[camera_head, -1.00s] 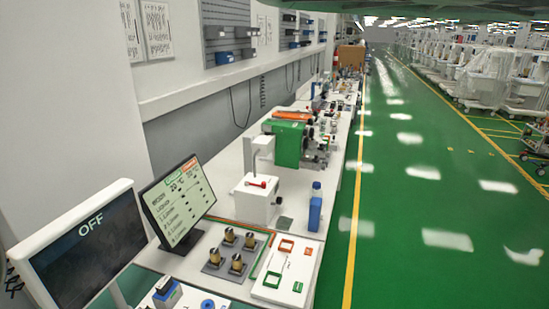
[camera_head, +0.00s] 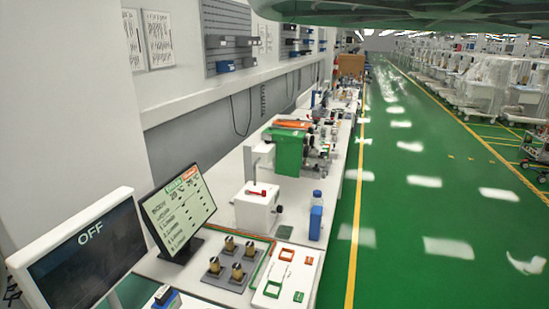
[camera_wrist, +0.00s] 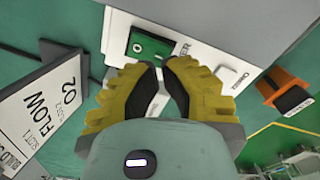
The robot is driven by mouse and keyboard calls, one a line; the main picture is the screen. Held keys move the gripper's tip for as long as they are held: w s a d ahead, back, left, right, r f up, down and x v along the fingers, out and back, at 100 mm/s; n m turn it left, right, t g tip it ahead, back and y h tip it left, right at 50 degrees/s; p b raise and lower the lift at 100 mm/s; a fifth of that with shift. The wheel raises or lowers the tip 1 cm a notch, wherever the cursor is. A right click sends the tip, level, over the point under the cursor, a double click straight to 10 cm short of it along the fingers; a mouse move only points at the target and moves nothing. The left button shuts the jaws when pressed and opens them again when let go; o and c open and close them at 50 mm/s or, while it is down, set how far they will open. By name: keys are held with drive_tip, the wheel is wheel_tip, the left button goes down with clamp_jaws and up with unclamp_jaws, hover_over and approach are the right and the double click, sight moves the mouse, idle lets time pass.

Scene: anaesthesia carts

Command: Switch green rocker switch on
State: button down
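In the wrist view a green rocker switch (camera_wrist: 152,46) with a white round mark sits on a white panel (camera_wrist: 196,58), just beyond my fingertips. My gripper (camera_wrist: 160,66) has yellow fingers with black pads. The fingertips are nearly together, with a narrow gap and nothing held between them. I cannot tell whether a fingertip touches the switch. In the head view a screen (camera_head: 90,237) reads OFF. A white panel (camera_head: 292,272) with green and orange parts lies on the bench; I cannot tell there which green part is the switch.
An orange and black part (camera_wrist: 285,92) is at the right in the wrist view, and a tilted white label plate (camera_wrist: 45,105) at the left. In the head view a second monitor (camera_head: 178,207) and several brass knobs (camera_head: 237,271) stand beside the panel. Open green floor (camera_head: 425,235) lies to the right.

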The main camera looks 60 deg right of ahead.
drive_tip(key=shift+f+b, duration=1.65)
drive_tip(key=shift+b, duration=0.05)
idle(0.6)
drive_tip(key=shift+r+p, duration=1.45)
drive_tip(key=shift+r, duration=2.1)
